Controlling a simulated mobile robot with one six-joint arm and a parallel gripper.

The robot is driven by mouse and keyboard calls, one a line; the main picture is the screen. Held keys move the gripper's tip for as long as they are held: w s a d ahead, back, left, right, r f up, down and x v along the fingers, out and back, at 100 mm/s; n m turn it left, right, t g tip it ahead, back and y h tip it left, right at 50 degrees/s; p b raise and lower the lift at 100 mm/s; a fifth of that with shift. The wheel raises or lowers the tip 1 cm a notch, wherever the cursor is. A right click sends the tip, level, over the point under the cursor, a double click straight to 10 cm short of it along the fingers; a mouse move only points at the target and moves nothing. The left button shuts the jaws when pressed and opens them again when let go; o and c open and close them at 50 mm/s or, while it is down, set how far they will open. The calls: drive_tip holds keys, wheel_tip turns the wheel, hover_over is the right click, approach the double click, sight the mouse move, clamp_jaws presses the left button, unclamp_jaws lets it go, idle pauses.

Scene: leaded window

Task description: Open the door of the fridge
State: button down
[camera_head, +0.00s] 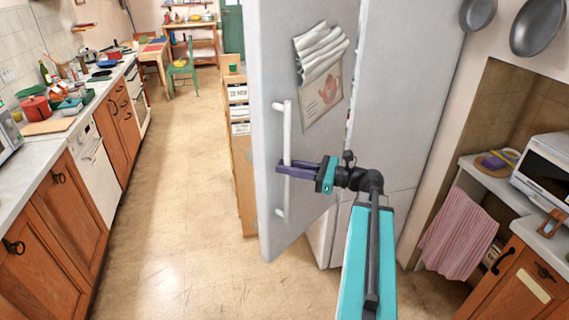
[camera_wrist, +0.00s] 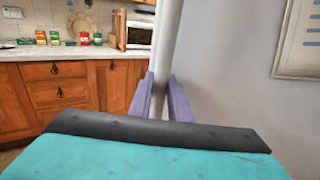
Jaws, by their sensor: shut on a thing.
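The fridge (camera_head: 392,95) is tall and pale grey, right of centre in the head view. Its door (camera_head: 268,75) stands part open, swung out toward the left, with a gap at its right edge. The door carries a white vertical bar handle (camera_head: 287,130). My gripper (camera_head: 283,168) is shut around the handle, below its middle. In the wrist view, the purple fingers of my gripper (camera_wrist: 161,98) sit on both sides of the handle (camera_wrist: 165,45). The door's flat face (camera_wrist: 235,80) fills the right of that view. The fridge's inside is mostly hidden.
Wooden counters (camera_head: 60,215) line the left wall. A wooden shelf unit (camera_head: 241,150) stands just behind the door's left edge. Open floor (camera_head: 170,170) lies left of the door. A counter with a microwave (camera_head: 545,165) and a pink towel (camera_head: 458,243) is at right.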

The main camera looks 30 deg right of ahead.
drive_tip(key=shift+s+d+r, duration=0.1)
drive_tip(key=shift+s+d, duration=0.1)
drive_tip(key=shift+s, duration=0.05)
drive_tip(key=c, duration=1.6)
unclamp_jaws()
drive_tip(key=shift+s, duration=0.15)
drive_tip(key=shift+c, duration=0.2)
drive_tip(key=shift+a, duration=0.1)
drive_tip(key=b+v, duration=0.3)
drive_tip(key=v, duration=1)
drive_tip(key=shift+s+d, duration=0.25)
drive_tip(key=shift+d, duration=0.1)
